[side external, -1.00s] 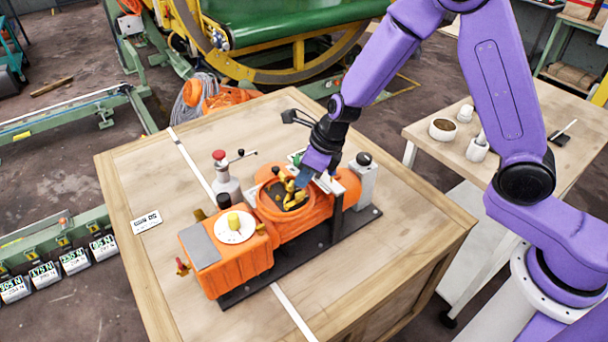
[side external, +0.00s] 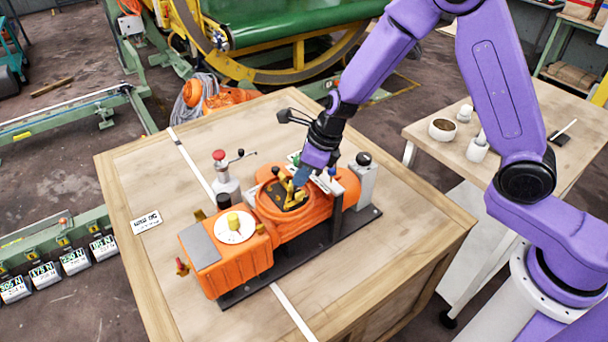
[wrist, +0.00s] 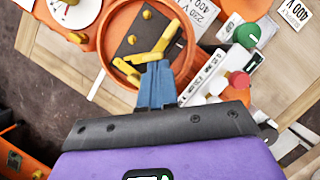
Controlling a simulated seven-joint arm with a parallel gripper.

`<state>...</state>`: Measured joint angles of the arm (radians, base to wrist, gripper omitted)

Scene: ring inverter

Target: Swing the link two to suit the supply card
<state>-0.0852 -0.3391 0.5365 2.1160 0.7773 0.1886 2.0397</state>
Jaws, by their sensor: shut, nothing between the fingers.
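The orange inverter housing (side external: 285,222) has an open round terminal box (wrist: 186,88), with a dark plate (wrist: 120,52) inside. Yellow links lie on the plate: one slants (wrist: 166,36), one lies nearly level (wrist: 146,57), and a short one (wrist: 126,69) is at the lower left. I cannot tell which is link two. My gripper (wrist: 155,68) has its blue fingers shut and empty, tips at the box's near side beside the level link; contact is unclear. It also shows over the box in the side view (side external: 298,181). A white card printed 220 V and 400 V (wrist: 205,12) lies beyond the box.
Another card reading 400 V (wrist: 296,13) is at the upper right. A dial (side external: 235,228) and a red-topped lever post (side external: 225,180) are nearby. The wooden bench top (side external: 385,265) is clear in front.

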